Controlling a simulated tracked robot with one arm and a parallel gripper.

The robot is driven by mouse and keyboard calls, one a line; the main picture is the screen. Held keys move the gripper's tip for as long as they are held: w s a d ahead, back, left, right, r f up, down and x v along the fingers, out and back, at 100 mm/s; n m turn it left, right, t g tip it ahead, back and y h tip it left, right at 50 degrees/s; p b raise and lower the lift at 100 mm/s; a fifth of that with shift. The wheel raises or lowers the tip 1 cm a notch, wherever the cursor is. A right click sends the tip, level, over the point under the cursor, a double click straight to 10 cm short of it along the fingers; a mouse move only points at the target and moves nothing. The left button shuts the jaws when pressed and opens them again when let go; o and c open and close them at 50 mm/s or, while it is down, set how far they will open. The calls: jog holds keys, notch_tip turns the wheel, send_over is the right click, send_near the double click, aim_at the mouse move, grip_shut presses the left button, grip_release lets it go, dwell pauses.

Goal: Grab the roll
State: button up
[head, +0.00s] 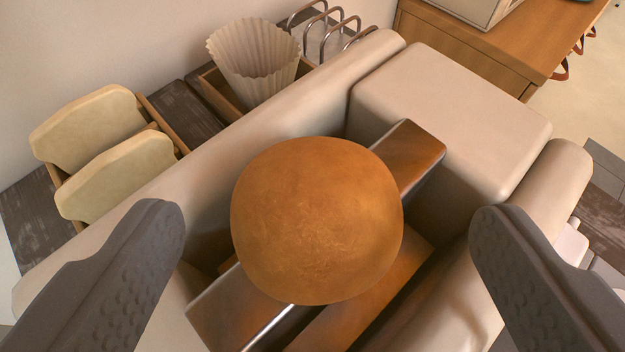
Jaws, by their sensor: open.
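The roll (316,221) is a round, golden-brown bun in the middle of the head view. It appears to rest on a dark brown glossy bar (408,155) that runs diagonally beneath it, over a cream toaster-like body (285,130). My gripper (328,235) is open, with one dark grey finger at the lower left and the other at the lower right. The roll shows between the fingers and a little beyond them, apart from both. The roll's underside is hidden.
Two pale bread slices (100,150) stand in a wooden holder at the left. A pleated paper filter (254,62) sits in a wooden box behind, near a metal wire rack (328,28). A wooden cabinet (500,40) with leather pulls stands at the upper right.

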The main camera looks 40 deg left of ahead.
aim_at(317, 228)
jog(key=shift+p+x, duration=0.65)
jog(key=shift+x, duration=1.5)
jog(key=shift+s+a, duration=0.1)
jog(key=shift+f, duration=0.1)
jog(key=c, duration=0.8)
